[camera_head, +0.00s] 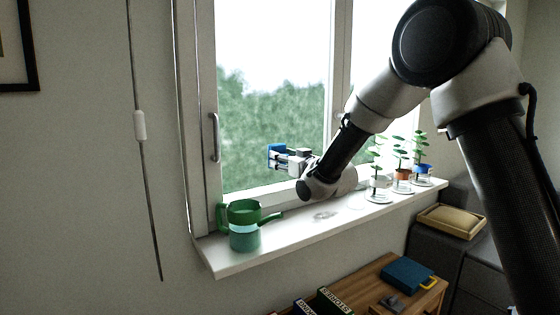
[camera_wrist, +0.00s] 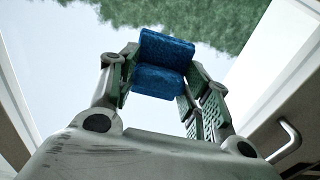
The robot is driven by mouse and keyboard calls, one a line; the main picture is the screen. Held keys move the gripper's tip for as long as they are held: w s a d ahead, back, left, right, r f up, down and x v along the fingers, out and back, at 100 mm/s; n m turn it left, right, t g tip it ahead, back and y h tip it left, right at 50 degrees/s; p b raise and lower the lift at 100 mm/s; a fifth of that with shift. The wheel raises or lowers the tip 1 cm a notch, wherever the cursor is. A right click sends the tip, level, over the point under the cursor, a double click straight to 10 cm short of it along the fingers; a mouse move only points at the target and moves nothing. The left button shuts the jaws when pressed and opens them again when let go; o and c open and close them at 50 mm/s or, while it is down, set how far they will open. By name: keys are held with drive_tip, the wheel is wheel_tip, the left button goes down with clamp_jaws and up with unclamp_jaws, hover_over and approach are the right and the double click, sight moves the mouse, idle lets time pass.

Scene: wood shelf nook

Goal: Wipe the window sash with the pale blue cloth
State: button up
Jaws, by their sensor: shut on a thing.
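My gripper (camera_head: 284,157) is shut on a folded blue thing (camera_head: 274,151), the likely cloth; it looks mid blue rather than pale. In the wrist view the blue thing (camera_wrist: 164,50) is pinched between both fingers of the gripper (camera_wrist: 160,80), with a thick fold sticking out beyond the tips. The window sash (camera_head: 204,100) has a white frame, a large pane and a grey handle (camera_head: 214,138) on its left side. The gripper is in front of the lower pane, above the sill. I cannot tell whether the blue thing touches the glass.
On the white sill (camera_head: 300,226) stand a green watering can (camera_head: 244,226) at left and several potted seedlings (camera_head: 402,172) at right. A grey smudge (camera_head: 323,215) marks the sill. A blue box (camera_head: 408,273) sits on a wooden table below. A cord hangs at left.

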drive_tip(key=shift+w+d, duration=0.75)
drive_tip(key=shift+d, duration=0.35)
drive_tip(key=shift+s+a, duration=0.7)
drive_tip(key=shift+a, duration=0.35)
drive_tip(key=shift+s+a, duration=0.65)
drive_tip(key=shift+a, duration=0.4)
drive_tip(key=shift+s+a, duration=0.7)
drive_tip(key=shift+a, duration=0.35)
drive_tip(key=v, duration=0.6)
drive_tip(key=shift+d, duration=0.15)
drive_tip(key=v, duration=0.3)
drive_tip(key=shift+r, duration=0.1)
